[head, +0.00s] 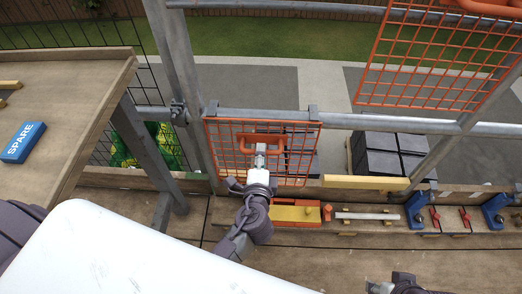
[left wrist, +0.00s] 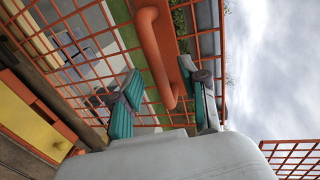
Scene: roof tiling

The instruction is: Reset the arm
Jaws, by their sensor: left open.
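My left gripper (head: 261,150) is in front of an orange mesh panel (head: 222,150) that hangs on the grey rail by two hooks. In the left wrist view its teal-padded fingers (left wrist: 163,85) are open, and the panel's orange handle (left wrist: 150,45) shows between and beyond them. I cannot tell whether the fingers touch the handle. Nothing is gripped. The handle also shows in the head view (head: 278,141), partly behind the gripper. My right gripper (head: 378,288) is only partly in view at the bottom edge, and its fingers cannot be made out.
A plank shelf below the rail holds a red and yellow toolbox (head: 295,212), a pale tube (head: 366,216) and blue holders (head: 415,211). A wooden table (head: 75,95) with a blue SPARE block (head: 22,142) stands left. A second orange mesh panel (head: 430,60) is upper right.

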